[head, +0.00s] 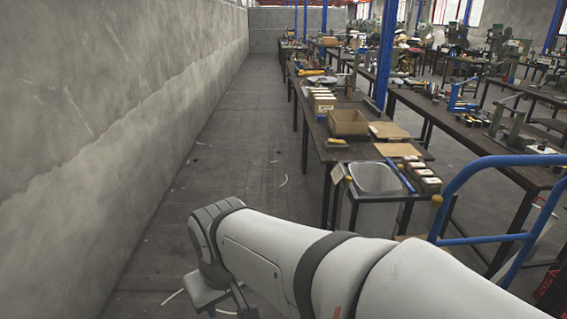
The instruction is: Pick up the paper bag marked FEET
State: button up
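No paper bag with readable FEET lettering can be made out in the head view. Flat tan pieces (397,150) lie on the near workbench (345,153), but I cannot tell whether they are paper bags, and any marking is too small to read. My arm reaches from the lower right toward the lower left, over the floor and in front of the bench. My gripper (222,300) shows only in part below the wrist at the bottom. Its fingers are not clear, and nothing is seen held in it.
An open cardboard box (347,122) and a row of small boxes (322,101) stand on the bench. A grey bin (375,180) is at its near end. A blue tubular rail (470,185) is on the right. A concrete wall (110,120) borders the clear aisle (225,140).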

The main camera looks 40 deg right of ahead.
aim_at(428, 184)
jog(key=z, duration=1.05)
jog(key=i, duration=0.75)
jog(key=u, duration=1.5)
jog(key=i, duration=1.2)
jog(key=z, duration=0.1)
